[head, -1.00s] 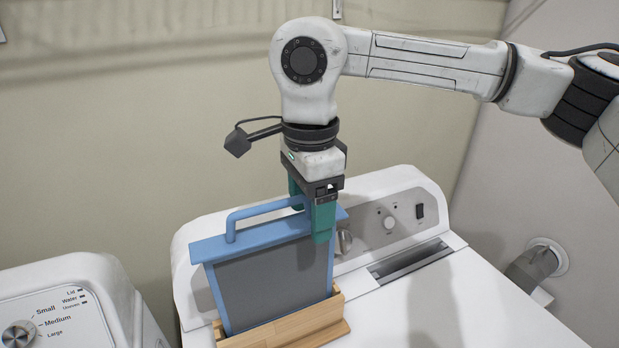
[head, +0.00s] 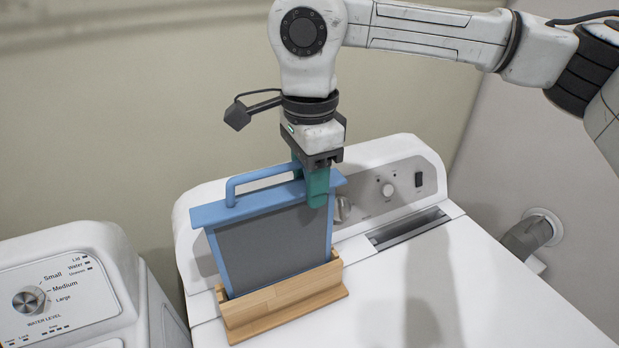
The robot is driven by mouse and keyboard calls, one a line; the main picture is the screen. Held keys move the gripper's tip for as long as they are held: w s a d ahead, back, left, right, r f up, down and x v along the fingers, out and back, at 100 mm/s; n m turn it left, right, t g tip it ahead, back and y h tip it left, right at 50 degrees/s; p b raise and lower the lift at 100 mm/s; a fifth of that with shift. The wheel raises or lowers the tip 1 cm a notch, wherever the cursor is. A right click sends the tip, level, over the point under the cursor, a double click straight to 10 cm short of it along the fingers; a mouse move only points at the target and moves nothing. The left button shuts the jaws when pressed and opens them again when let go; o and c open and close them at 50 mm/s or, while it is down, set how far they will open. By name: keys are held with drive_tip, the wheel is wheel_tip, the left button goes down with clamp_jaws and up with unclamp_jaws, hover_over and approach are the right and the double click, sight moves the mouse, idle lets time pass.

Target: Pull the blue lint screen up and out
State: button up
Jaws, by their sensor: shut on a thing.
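The blue lint screen (head: 272,245) has a blue frame, a grey mesh panel and a wide blue top bar. It stands nearly upright, with its lower edge hidden inside a wooden holder (head: 290,304) on the white dryer top. My gripper (head: 308,188) points down at the right end of the screen's blue loop handle (head: 236,184). Its teal fingers are shut on the handle, one in front and one mostly hidden behind. The front fingertip overlaps the top bar in the picture.
The dryer (head: 400,292) has a control panel with knobs behind the screen and a dark slot (head: 408,230) to its right. A washer (head: 70,290) stands at the left. A vent pipe (head: 527,237) meets the right wall. The dryer top at right is clear.

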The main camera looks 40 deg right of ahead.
drive_tip(key=shift+c, duration=0.8)
drive_tip(key=o, duration=0.5)
drive_tip(key=c, duration=0.4)
drive_tip(key=shift+r+p, duration=1.9)
drive_tip(key=shift+r, duration=1.65)
drive_tip(key=shift+r+p, duration=0.95)
drive_tip(key=shift+r, duration=0.55)
